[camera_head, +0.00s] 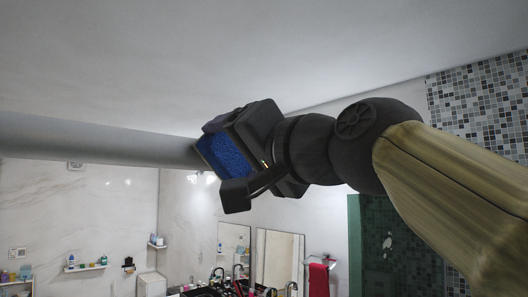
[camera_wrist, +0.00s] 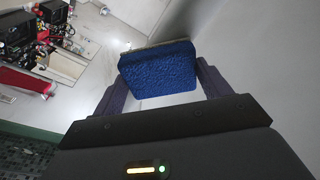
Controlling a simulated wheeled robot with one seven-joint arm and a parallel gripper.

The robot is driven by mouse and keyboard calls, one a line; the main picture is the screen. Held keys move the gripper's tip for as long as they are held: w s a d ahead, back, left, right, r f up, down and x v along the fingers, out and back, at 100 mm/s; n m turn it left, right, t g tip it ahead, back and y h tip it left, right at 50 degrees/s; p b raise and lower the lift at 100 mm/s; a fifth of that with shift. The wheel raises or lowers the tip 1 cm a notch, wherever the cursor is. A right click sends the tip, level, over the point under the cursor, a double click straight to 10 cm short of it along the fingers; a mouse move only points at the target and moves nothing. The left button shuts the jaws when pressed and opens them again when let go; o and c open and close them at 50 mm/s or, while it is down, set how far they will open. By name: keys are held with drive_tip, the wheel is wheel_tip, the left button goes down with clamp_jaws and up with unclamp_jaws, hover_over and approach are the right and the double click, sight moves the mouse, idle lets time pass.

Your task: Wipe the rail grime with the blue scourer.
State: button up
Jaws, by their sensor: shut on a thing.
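The blue scourer (camera_head: 228,155) is a textured blue block held between the fingers of my gripper (camera_head: 222,158), high up in the head view. The scourer also shows in the wrist view (camera_wrist: 158,72), with a finger on each side of it and a pale strip along its far edge. My gripper is shut on it. A grey rail (camera_head: 95,138) comes in from the left in the head view, and its right end meets the scourer and gripper in the picture. I cannot tell whether the scourer touches the rail. No grime can be made out on the visible rail.
Below are sinks with dark taps (camera_head: 228,284), two mirrors (camera_head: 279,257), a red towel (camera_head: 319,280) and small wall shelves with bottles (camera_head: 86,267). A mosaic tile wall (camera_head: 480,100) stands at the right. The air under the rail at left looks clear.

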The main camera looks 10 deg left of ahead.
idle(0.3)
drive_tip(key=shift+s+d+f+b, duration=0.15)
drive_tip(key=shift+s+d+b, duration=0.15)
drive_tip(key=shift+s+b, duration=0.05)
drive_tip(key=v, duration=0.2)
drive_tip(key=b+v, duration=0.1)
drive_tip(key=v, duration=0.2)
drive_tip(key=shift+w+d+r, duration=0.1)
drive_tip(key=shift+w+r, duration=0.05)
drive_tip(key=shift+r, duration=0.15)
drive_tip(key=b+v, duration=0.2)
drive_tip(key=v, duration=0.1)
drive_tip(key=shift+w+d+r, duration=0.1)
drive_tip(key=shift+r, duration=0.05)
idle(0.5)
